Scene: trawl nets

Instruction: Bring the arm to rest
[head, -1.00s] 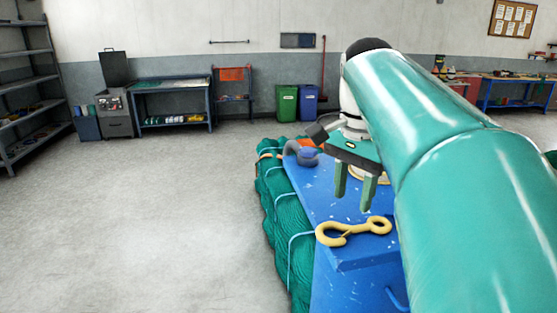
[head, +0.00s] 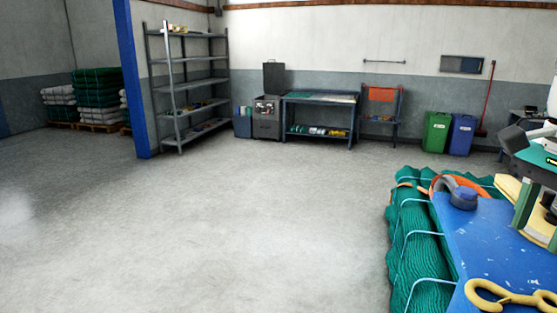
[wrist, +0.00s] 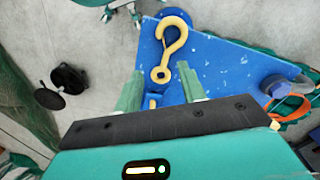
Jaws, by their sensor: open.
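My gripper (head: 538,222) shows at the right edge of the head view, partly cut off, above a blue board (head: 480,235). In the wrist view its two green fingers (wrist: 160,88) are apart with nothing held between them. A yellow hook (head: 510,298) lies on the board and is cut off at the head view's lower right. Most of my arm is outside the head view.
A green net bundle (head: 415,250) tied with light cords lies along the board's left side. A grey-and-blue shackle (head: 462,192) sits at the board's far end. Green (head: 437,132) and blue bins (head: 462,134), a workbench (head: 320,98) and shelves (head: 190,85) line the back. The left floor is clear.

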